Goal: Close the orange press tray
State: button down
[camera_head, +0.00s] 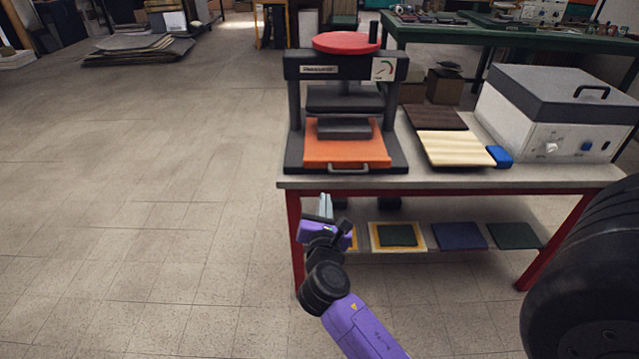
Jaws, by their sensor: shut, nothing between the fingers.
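The press (293,92) stands at the left end of the workbench, with a dark frame and a red round top. Its orange tray (318,150) lies at the base and extends toward the bench's front edge. A metal handle (348,169) is on the tray's front. A dark block (345,129) sits on the tray, below the dark upper plate (345,98). My gripper (325,203) is shut and empty. In the picture it is below and a little left of the handle, in front of the bench, apart from the tray.
A white box with a grey lid (560,115) stands at the bench's right. Dark and pale boards (455,148) and a blue block (500,156) lie between. Colored panels (460,236) lie on the lower shelf. The floor at left is clear.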

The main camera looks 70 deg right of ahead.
jog(key=a+n+h, duration=0.1)
jog(key=a+n, duration=0.1)
jog(key=n, duration=0.1)
jog(key=b, duration=0.2)
send_near(320, 162)
jog(key=shift+t, duration=0.4)
jog(key=x, duration=0.6)
jog(key=shift+s+f, duration=0.15)
jog(key=shift+f, duration=0.2)
jog(key=shift+w+d, duration=0.2)
jog(key=shift+d, duration=0.2)
jog(key=shift+p+x, duration=0.45)
jog(key=shift+x, duration=1.8)
jog(key=shift+r, duration=0.2)
